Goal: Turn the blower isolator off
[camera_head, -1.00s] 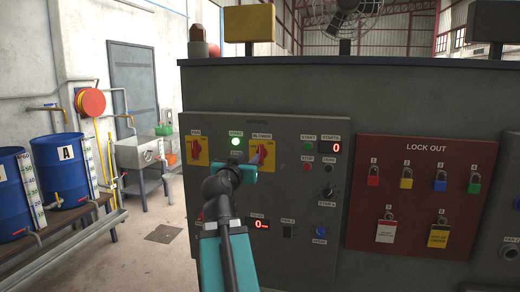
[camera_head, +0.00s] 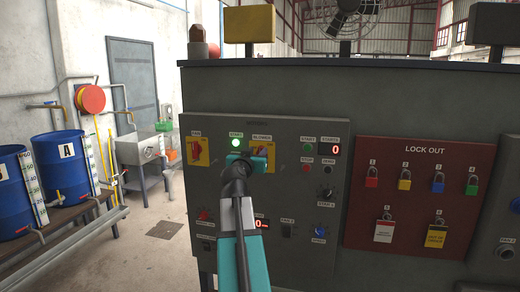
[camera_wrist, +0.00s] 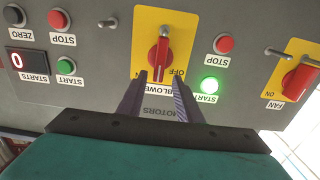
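The blower isolator is a red rotary handle (camera_wrist: 160,58) on a yellow plate (camera_wrist: 181,22), and the wrist view shows it upside down. In the head view my gripper (camera_head: 252,160) is in front of the panel.
The fan isolator (camera_head: 198,152) is to the left. A lit green start button (camera_wrist: 210,85) and a red stop button (camera_wrist: 224,43) lie close to the blower plate. A red lock-out board (camera_head: 420,195) with padlocks is to the right. Blue drums (camera_head: 62,165) stand far left.

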